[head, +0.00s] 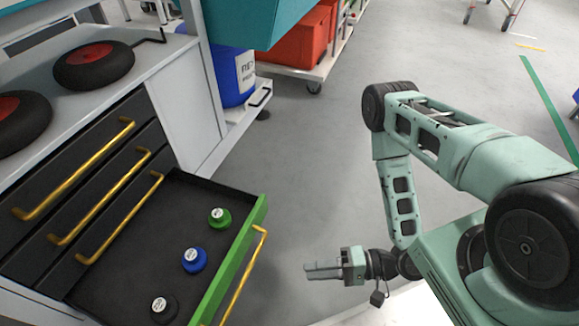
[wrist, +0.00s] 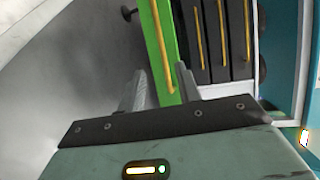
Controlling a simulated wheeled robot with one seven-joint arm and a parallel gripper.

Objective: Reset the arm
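My arm (head: 440,140) is bent over the floor on the right of the head view, with the elbow raised and the forearm hanging down. My gripper (head: 310,271) is low, pointing left toward the open drawer and apart from its handle. In the wrist view my gripper (wrist: 161,82) shows two grey fingers with a gap between them, open and with nothing held. The drawer's green front (wrist: 163,50) and yellow handle lie beyond the fingers.
The open drawer (head: 125,255) holds a green reel (head: 220,218), a blue reel (head: 195,260) and a black reel (head: 163,308). Closed drawers with yellow handles are beside it. Black wheels (head: 93,65) lie on the worktop. Grey floor (head: 320,150) is clear in the middle.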

